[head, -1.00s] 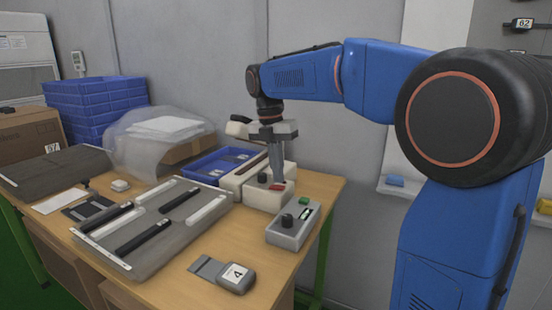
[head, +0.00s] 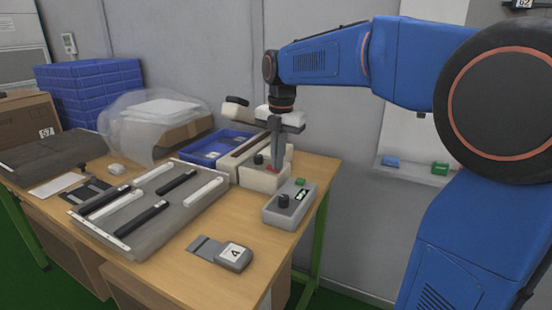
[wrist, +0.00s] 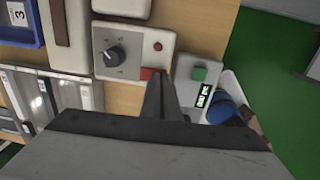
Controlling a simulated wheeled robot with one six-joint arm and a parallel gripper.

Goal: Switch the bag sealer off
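The bag sealer (head: 262,182) is a cream machine at the back right of the table, with a long sealing arm. Its front control box carries a dark dial (wrist: 115,55), a small round red light (wrist: 158,46) and a red switch (wrist: 150,74) on the front edge. The red switch (head: 271,169) shows in the head view beside my fingertips. My gripper (head: 277,168) points straight down, its fingers together as one narrow wedge and empty. In the wrist view the fingertips (wrist: 158,80) lie at the red switch and partly cover it; I cannot tell whether they touch.
A grey tray with dark and white bars (head: 150,229) and a grey labelled device (head: 233,257) lie in front.

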